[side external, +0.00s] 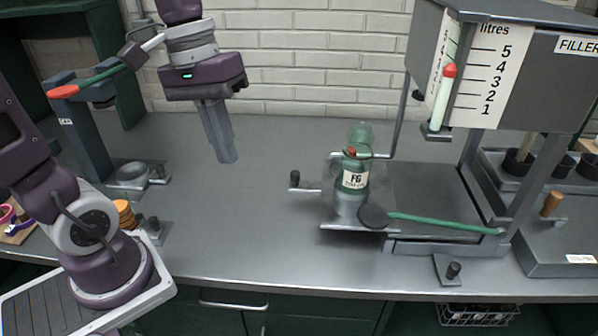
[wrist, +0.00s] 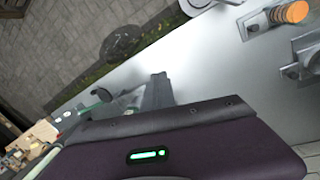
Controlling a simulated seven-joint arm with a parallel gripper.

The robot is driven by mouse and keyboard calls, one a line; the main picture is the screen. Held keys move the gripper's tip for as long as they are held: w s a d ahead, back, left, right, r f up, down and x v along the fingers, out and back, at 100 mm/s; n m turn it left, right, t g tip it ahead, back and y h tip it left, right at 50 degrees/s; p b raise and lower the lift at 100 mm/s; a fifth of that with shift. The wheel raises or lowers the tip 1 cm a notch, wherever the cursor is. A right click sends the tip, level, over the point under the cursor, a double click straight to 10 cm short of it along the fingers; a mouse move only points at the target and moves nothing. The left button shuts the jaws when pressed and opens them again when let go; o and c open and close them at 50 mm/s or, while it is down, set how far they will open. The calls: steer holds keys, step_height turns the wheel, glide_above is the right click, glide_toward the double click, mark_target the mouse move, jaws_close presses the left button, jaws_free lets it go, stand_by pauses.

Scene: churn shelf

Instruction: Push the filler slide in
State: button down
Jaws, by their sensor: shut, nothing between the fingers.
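The filler (side external: 545,75) stands at the right with a litres scale on its front. Below it, a flat metal slide plate (side external: 350,226) sticks out to the left at the filler's base. A green bottle labelled FG (side external: 356,180) stands upright in a metal holder on that plate. A black knob on a short rod (side external: 295,179) points left from the holder. My gripper (side external: 227,160) is shut and empty, pointing down above the bench, left of the knob and apart from it. Its fingers also show in the wrist view (wrist: 156,92); the slide cannot be made out there.
A green-handled lever with a dark round end (side external: 440,222) lies across the filler's front. A dark post (side external: 82,128) and a small round fixture (side external: 132,174) stand at the left. A brick wall closes the back.

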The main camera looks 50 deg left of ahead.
steer(key=w+a+f+n+g+h, duration=0.25)
steer(key=w+a+n+h, duration=0.2)
steer(key=w, duration=0.25)
steer(key=w+a+f+n+t+h, duration=0.1)
steer(key=a+f+n+t+h, duration=0.1)
steer(key=a+f+n+h, duration=0.1)
steer(key=w+a+f+n+t+h, duration=0.2)
steer(key=a+f+n+h, duration=0.1)
steer(key=a+f, duration=0.4)
steer(key=w+a+f+n+t+h, duration=0.2)
steer(key=a+f+n+t+h, duration=0.1)
steer(key=a, duration=0.5)
steer(key=shift+w+a+f+n+h, duration=0.15)
steer(key=shift+f+n+h, duration=0.15)
steer(key=shift+f+n, duration=0.35)
steer(key=shift+w+d+f+n+h, duration=0.1)
steer(key=shift+f+n+h, duration=0.15)
steer(key=shift+f+n, duration=0.35)
steer(key=x, duration=1.3)
steer(key=shift+w+d, duration=0.2)
steer(key=shift+d, duration=0.15)
steer(key=w+d, duration=1)
steer(key=shift+w+d, duration=0.1)
steer(key=shift+d, duration=0.1)
